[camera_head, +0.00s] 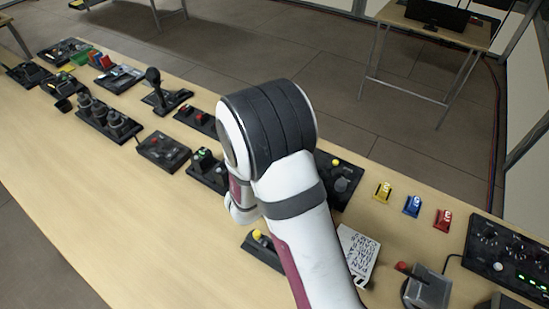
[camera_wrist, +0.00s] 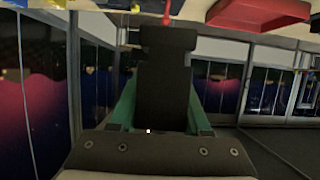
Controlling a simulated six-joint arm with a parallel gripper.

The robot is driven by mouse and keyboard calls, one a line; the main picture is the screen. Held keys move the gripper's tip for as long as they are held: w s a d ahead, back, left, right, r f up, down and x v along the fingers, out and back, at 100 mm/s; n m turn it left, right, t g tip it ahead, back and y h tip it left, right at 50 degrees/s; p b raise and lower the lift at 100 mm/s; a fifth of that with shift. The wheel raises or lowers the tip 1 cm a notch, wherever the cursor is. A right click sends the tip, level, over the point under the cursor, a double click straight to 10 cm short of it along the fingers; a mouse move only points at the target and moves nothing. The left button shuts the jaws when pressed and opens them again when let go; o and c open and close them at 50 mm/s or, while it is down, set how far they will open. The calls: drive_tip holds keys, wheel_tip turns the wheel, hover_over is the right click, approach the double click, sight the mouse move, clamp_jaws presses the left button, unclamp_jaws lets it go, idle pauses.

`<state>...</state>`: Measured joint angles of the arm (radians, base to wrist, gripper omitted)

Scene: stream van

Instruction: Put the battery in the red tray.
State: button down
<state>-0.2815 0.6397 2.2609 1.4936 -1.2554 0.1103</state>
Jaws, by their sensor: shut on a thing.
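My gripper (camera_wrist: 168,38) shows in the wrist view, with a dark bolted plate at the bottom and green parts on both sides. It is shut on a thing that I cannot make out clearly. A dark block stands in the middle of that view, and I cannot tell whether it is the battery. In the head view my arm hides the gripper and what it holds. A flat red piece (camera_wrist: 258,12) shows at the top right of the wrist view; I cannot tell whether it is the red tray. No battery is clearly visible in the head view.
The long wooden table (camera_head: 75,195) bears several dark control boxes. Small yellow (camera_head: 382,191), blue (camera_head: 412,206) and red (camera_head: 443,220) numbered pieces stand right of my arm. A white lettered card (camera_head: 357,256), a grey box (camera_head: 428,288) and a knob panel (camera_head: 512,262) are near them. The left front is clear.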

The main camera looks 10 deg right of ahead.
drive_tip(key=w+d+n+t+y, duration=0.2)
drive_tip(key=w+d+n+y, duration=0.25)
drive_tip(key=w, duration=0.35)
drive_tip(key=w+d+n+t+y, duration=0.25)
drive_tip(key=w+n+y, duration=0.2)
drive_tip(key=w, duration=0.35)
drive_tip(key=shift+g, duration=0.35)
drive_tip(key=w+a+f, duration=0.2)
drive_tip(key=a, duration=0.1)
drive_tip(key=w+a+f, duration=0.2)
drive_tip(key=a, duration=0.1)
drive_tip(key=w+a+f, duration=0.2)
drive_tip(key=a, duration=0.1)
drive_tip(key=shift+w+f, duration=0.15)
drive_tip(key=shift+f, duration=0.05)
drive_tip(key=shift+w+a+f, duration=0.1)
drive_tip(key=shift+a+f, duration=0.05)
drive_tip(key=shift+f, duration=0.95)
drive_tip(key=shift+w+a+f, duration=0.1)
drive_tip(key=shift+f, duration=1)
drive_tip(key=shift+c, duration=1.8)
unclamp_jaws()
drive_tip(key=shift+f, duration=0.15)
